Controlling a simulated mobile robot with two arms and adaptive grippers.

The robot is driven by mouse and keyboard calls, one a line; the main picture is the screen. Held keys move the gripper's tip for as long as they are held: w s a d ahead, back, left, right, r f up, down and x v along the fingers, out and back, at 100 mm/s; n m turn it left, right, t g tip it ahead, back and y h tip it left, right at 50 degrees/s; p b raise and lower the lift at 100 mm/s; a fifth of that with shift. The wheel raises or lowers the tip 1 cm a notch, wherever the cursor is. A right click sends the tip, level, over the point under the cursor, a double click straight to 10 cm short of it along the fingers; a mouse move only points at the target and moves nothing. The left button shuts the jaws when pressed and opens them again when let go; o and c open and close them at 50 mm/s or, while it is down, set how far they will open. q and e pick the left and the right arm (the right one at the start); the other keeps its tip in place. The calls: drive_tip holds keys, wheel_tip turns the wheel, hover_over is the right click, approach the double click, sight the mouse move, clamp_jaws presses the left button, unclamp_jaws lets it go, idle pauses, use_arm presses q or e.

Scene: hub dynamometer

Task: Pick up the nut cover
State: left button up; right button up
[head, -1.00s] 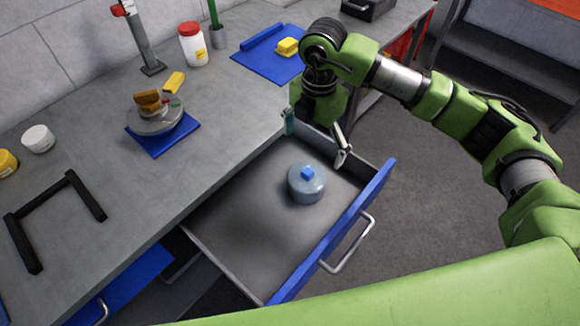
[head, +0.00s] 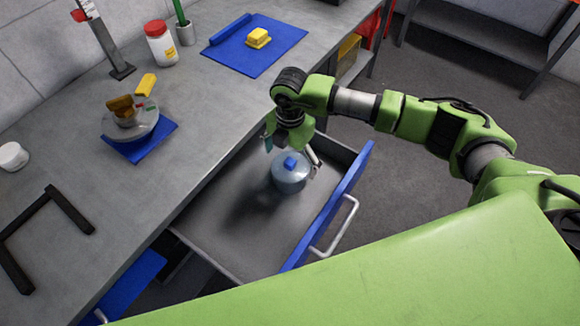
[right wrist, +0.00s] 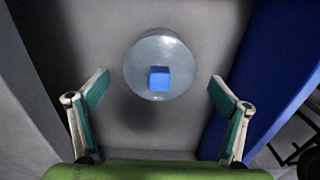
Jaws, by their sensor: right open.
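The nut cover (head: 291,176) is a round grey-blue piece with a blue square knob on top. It lies in the open drawer (head: 222,235). My right gripper (head: 292,156) is above and just behind it in the head view, open and empty. In the right wrist view the nut cover (right wrist: 160,66) lies ahead of the two spread fingers (right wrist: 160,92), centred between them sideways, and nothing touches it. My left gripper is not in view.
The drawer's blue front (head: 330,205) with its handle (head: 338,228) stands close to the right of the cover.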

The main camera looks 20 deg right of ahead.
drive_tip(key=shift+f, duration=0.9)
drive_tip(key=c, duration=1.2)
drive_tip(key=shift+r, duration=0.1)
